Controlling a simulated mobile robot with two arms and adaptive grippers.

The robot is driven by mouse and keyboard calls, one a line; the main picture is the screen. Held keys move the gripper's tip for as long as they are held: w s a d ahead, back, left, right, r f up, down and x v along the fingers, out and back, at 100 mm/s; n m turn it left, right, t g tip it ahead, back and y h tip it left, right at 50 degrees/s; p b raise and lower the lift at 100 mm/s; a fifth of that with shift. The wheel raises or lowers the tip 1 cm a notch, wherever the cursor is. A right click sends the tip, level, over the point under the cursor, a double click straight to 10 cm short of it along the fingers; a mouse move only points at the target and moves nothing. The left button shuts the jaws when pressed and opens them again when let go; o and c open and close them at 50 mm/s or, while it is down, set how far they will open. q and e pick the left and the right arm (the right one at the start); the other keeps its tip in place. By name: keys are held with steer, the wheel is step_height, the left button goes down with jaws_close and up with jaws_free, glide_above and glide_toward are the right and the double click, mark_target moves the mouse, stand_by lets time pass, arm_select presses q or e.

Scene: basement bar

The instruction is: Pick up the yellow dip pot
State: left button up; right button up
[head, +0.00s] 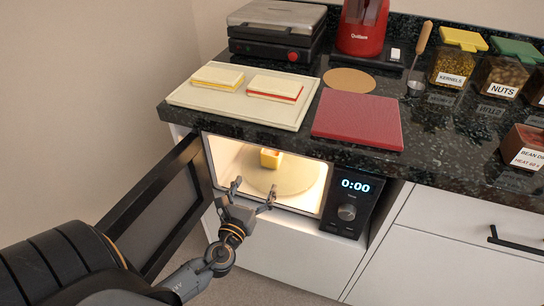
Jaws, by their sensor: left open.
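The small yellow dip pot (271,158) stands upright inside the lit microwave (312,205), towards the back of its round turntable (292,181). My left gripper (252,187) is at the microwave's open front, with its fingers spread apart and nothing between them. The fingertips are in front of and below the pot in the picture, apart from it. The microwave door (155,210) stands open to the left, beside my left arm. My right gripper is not in view.
Above the microwave is a dark speckled counter (430,150) with a cream board (205,101) bearing two sandwiches, a red board (358,121), a round brown board (349,80), a press grill (277,30), a red blender (361,28) and labelled jars (453,65). White drawers (450,245) are at lower right.

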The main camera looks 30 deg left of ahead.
mark_target(269, 156)
arm_select(q)
steer(key=x, duration=0.8)
steer(key=shift+w, duration=0.3)
steer(key=x, duration=0.5)
steer(key=shift+s+a, duration=0.1)
steer(key=shift+a, duration=0.15)
steer(key=shift+r, duration=0.1)
steer(key=c, duration=1.4)
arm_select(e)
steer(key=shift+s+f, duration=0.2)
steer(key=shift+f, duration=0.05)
arm_select(q)
steer(key=shift+r, duration=0.15)
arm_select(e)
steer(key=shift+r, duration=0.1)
